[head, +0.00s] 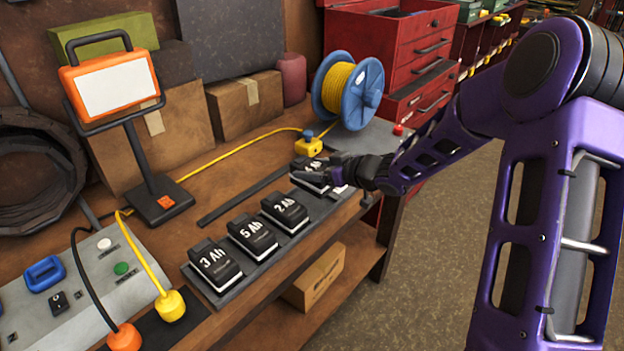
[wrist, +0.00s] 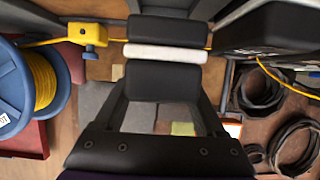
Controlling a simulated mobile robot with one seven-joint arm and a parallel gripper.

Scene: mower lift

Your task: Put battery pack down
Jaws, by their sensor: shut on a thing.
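The dark battery pack (head: 309,164) with white lettering ending in "Ah" is at the far end of the dark tray (head: 196,280) in the head view. My gripper (head: 325,177) is shut on it and hides part of it. I cannot tell whether the pack touches the tray. Three similar packs stand in a row nearer on the tray: 2 Ah (head: 286,211), 5 Ah (head: 252,236) and 3 Ah (head: 215,264). In the wrist view, my gripper (wrist: 166,54) shows as dark parts with a white strip between them; little of the pack can be made out.
A work lamp (head: 113,88) and grey control box (head: 75,285) are at left. A red tool cabinet (head: 410,50) stands behind.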

